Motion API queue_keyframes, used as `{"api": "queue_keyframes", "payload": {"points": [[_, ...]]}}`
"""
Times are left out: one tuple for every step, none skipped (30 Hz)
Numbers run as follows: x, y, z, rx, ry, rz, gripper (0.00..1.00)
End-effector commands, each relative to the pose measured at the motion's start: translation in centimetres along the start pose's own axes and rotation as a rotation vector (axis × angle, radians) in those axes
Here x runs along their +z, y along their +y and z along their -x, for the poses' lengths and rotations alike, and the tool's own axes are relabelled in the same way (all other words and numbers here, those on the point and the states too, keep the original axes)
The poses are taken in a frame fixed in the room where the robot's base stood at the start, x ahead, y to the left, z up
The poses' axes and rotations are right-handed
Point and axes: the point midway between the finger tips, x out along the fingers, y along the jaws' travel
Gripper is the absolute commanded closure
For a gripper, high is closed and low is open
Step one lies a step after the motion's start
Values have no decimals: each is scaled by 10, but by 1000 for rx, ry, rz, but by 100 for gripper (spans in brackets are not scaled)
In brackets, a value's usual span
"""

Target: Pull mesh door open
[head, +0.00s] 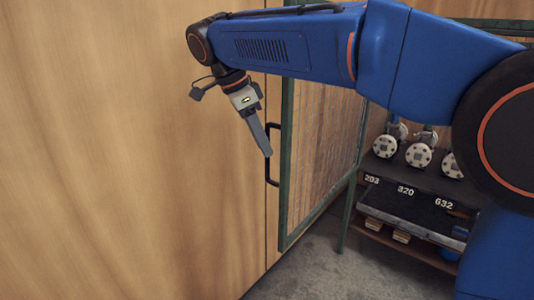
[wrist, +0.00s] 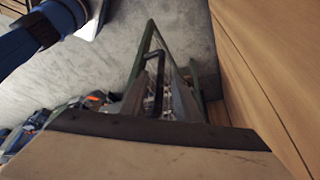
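The mesh door (head: 325,135) has a green frame and stands swung out at an angle from a green post, its near edge by the wooden wall. Its black bar handle (head: 273,182) sticks out to the left of that edge. My gripper (head: 266,152) points down, its tips overlapping the handle in the head view; I cannot tell whether they touch it. The fingers are seen edge-on, so their gap is hidden. In the wrist view, the handle (wrist: 153,68) and the green door frame (wrist: 137,66) show near the middle.
A wooden wall (head: 120,150) fills the left. Right of the door, a dark rack (head: 400,175) holds flanged pipe pieces (head: 419,155) above labels 203, 320 and 632. Grey floor (head: 330,265) is clear in front of the door.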

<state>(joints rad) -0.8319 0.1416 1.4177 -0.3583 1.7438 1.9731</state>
Motion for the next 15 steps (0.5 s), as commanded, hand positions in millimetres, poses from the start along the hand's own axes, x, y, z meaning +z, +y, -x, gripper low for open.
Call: {"api": "queue_keyframes", "payload": {"points": [[1, -1, 10, -3, -1, 1, 71], [1, -1, 16, -2, -1, 0, 71], [1, -1, 24, -2, -1, 1, 71], [1, -1, 29, -2, -1, 1, 71], [2, -1, 34, -1, -1, 1, 71], [2, -1, 41, -2, -1, 1, 71], [2, 0, 46, -1, -1, 1, 71], [2, 0, 50, -2, -2, 1, 71], [2, 0, 55, -1, -1, 1, 71], [2, 0, 58, -1, -1, 1, 71], [2, 0, 61, -1, -1, 1, 71], [2, -1, 64, 0, -1, 1, 71], [2, 0, 66, 0, -1, 1, 71], [2, 0, 68, 0, -1, 1, 71], [2, 0, 70, 1, -1, 0, 71]]}}
